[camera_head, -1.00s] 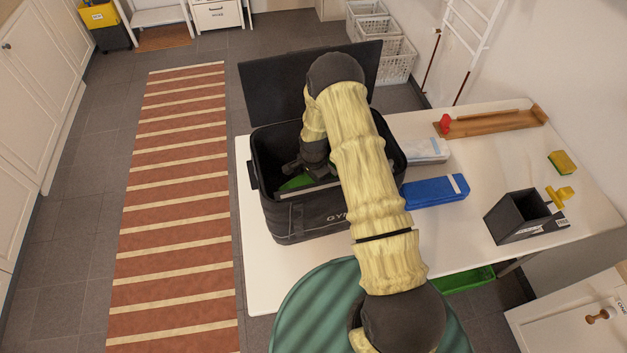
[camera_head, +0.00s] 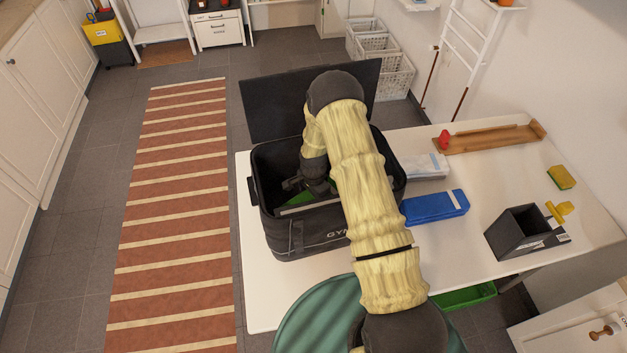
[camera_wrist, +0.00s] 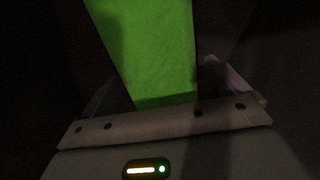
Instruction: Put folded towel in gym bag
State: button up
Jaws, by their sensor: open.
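The black gym bag (camera_head: 283,237) stands on the white table with its lid (camera_head: 268,108) tipped open behind it. My gripper (camera_head: 303,186) is down inside the bag, partly hidden by my arm. A green cloth-like item, which looks like the folded towel (camera_head: 291,185), lies in the bag at the gripper. In the wrist view the green towel (camera_wrist: 150,50) stretches away beyond the open fingers (camera_wrist: 158,88). The dark picture does not show whether the fingers touch it.
A blue box-like item (camera_head: 434,207) and a pale packet (camera_head: 424,166) lie right of the bag. A black open holder (camera_head: 520,232), a yellow sponge (camera_head: 561,177) and a wooden tray (camera_head: 490,139) are farther right. The table (camera_head: 450,250) is bare at its front.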

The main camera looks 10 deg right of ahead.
jog(key=shift+r+b, duration=0.35)
jog(key=shift+r, duration=0.2)
notch_tip(320, 180, up, 11)
jog(key=b, duration=0.3)
jog(key=shift+r+b, duration=0.15)
jog(key=shift+b, duration=0.25)
jog(key=s+d+r+n+t, duration=0.1)
jog(key=s+r+n, duration=0.5)
jog(key=s+r, duration=0.2)
jog(key=s+d+r+n+t, duration=0.1)
jog(key=s+r+n, duration=0.5)
jog(key=s, duration=0.7)
notch_tip(320, 180, up, 3)
jog(key=shift+d+f+n+t, duration=0.1)
jog(key=shift+d+n+t, duration=0.2)
jog(key=shift+d, duration=0.25)
